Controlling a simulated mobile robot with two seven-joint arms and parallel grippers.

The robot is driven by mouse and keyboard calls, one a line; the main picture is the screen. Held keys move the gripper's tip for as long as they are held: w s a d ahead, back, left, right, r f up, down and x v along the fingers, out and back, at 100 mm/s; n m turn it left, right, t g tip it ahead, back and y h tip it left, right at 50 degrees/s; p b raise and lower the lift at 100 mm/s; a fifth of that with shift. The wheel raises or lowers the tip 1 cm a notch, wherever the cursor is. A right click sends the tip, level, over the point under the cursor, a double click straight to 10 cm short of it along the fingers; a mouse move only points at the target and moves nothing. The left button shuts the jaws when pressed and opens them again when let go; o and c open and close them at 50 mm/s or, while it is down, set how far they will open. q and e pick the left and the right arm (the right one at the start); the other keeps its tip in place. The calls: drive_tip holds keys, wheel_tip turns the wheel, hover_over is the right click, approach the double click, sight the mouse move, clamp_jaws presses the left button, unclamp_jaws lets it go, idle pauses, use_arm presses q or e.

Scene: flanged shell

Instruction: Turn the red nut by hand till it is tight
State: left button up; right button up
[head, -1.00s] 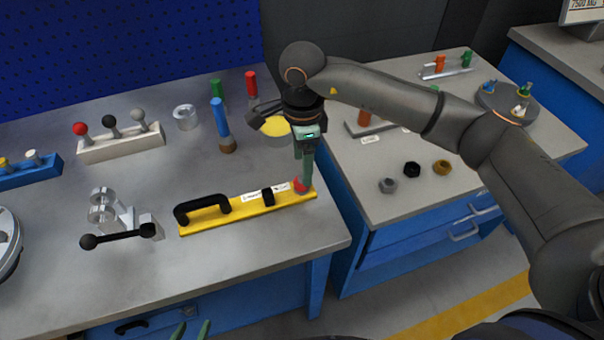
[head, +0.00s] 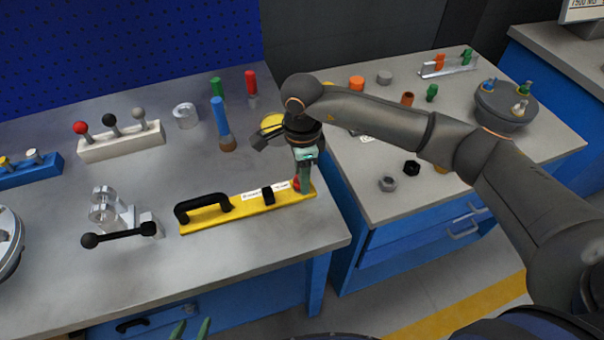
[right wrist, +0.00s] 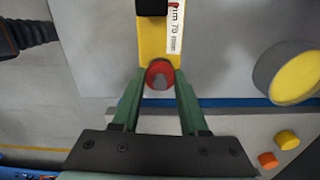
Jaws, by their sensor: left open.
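The red nut (head: 297,184) is at the right end of the yellow bar (head: 240,211), partly hidden by my right gripper. In the right wrist view the red nut (right wrist: 160,70) sits around a grey stud end. My right gripper (head: 303,190) points down at it, and its green fingers (right wrist: 161,78) stand on both sides of the nut, with no clear gap to be seen. My left gripper (head: 190,330) shows only its green fingertips at the bottom edge, apart and empty, far from the bar.
A black handle (head: 202,207) and black block stand on the bar. A lever fixture (head: 118,235) is to its left. Blue (head: 220,118), green and red tools stand behind, and a yellow-topped round part (head: 271,123) is close behind my right gripper.

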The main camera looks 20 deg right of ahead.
clamp_jaws()
drive_tip(key=shift+m, duration=0.4)
drive_tip(key=shift+m+b, duration=0.5)
drive_tip(key=shift+m, duration=0.5)
drive_tip(key=m+b, duration=0.1)
drive_tip(key=m, duration=0.2)
drive_tip(key=shift+m, duration=0.3)
drive_tip(key=m, duration=0.2)
drive_tip(key=shift+m, duration=0.3)
drive_tip(key=m, duration=0.3)
drive_tip(key=shift+m+b, duration=0.4)
drive_tip(key=m, duration=0.5)
drive_tip(key=shift+a+r, duration=0.1)
drive_tip(key=o, duration=0.5)
unclamp_jaws()
